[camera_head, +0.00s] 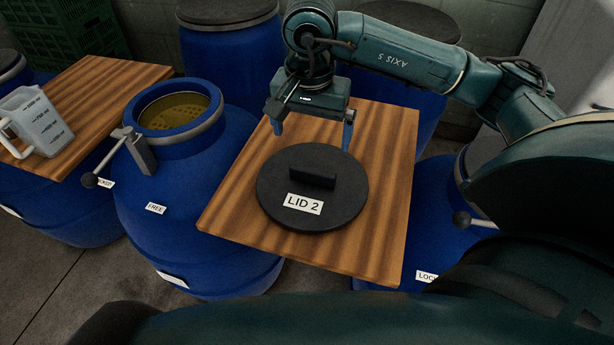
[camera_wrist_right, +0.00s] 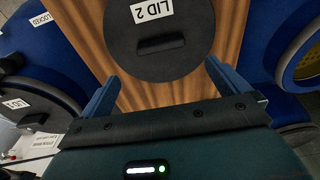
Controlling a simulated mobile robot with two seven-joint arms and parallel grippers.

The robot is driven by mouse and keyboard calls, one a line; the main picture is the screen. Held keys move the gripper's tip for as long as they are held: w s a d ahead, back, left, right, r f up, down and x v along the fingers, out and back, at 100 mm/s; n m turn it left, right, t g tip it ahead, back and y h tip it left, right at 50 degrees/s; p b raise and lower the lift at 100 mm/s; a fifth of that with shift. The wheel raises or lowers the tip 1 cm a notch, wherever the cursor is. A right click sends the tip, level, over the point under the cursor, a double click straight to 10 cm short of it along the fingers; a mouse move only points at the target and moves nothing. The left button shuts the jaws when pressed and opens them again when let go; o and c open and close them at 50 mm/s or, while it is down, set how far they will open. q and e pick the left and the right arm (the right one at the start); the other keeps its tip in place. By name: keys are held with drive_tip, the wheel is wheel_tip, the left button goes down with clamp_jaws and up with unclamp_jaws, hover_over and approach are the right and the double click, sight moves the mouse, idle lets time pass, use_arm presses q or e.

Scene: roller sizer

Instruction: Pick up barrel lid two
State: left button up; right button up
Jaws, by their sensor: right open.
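Barrel lid two (camera_head: 285,215), a round black disc with a raised bar handle (camera_head: 312,179) and a white "LID 2" label, lies flat on a wooden board (camera_head: 385,200). The lid also shows in the right wrist view (camera_wrist_right: 185,62), its handle (camera_wrist_right: 163,44) towards the gripper. My right gripper (camera_head: 312,138) is open and empty, with blue fingers spread apart behind the lid's far edge in the head view. In the right wrist view the gripper's fingers (camera_wrist_right: 162,90) stand either side of the lid's near part. My left gripper is not in view.
An open blue barrel (camera_head: 190,215) labelled "FREE", with a clamp lever (camera_head: 117,155), stands left of the board. A measuring jug (camera_head: 38,122) stands on another board (camera_head: 100,95). A barrel (camera_head: 425,235) stands right; lidded barrels (camera_head: 235,60) stand behind.

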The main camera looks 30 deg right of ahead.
hover_over(313, 170)
drive_tip(key=f, duration=0.6)
drive_tip(key=shift+s+a+f+p, duration=0.15)
drive_tip(key=shift+s+f+p, duration=0.1)
drive_tip(key=shift+s+p, duration=0.1)
drive_tip(key=shift+w+f+p, duration=0.2)
drive_tip(key=shift+f+p, duration=0.1)
drive_tip(key=shift+f, duration=1.25)
drive_tip(key=shift+w+f+p, duration=0.2)
drive_tip(key=shift+f+p, duration=0.1)
drive_tip(key=shift+f, duration=1.2)
drive_tip(key=shift+c, duration=0.2)
drive_tip(key=c, duration=0.9)
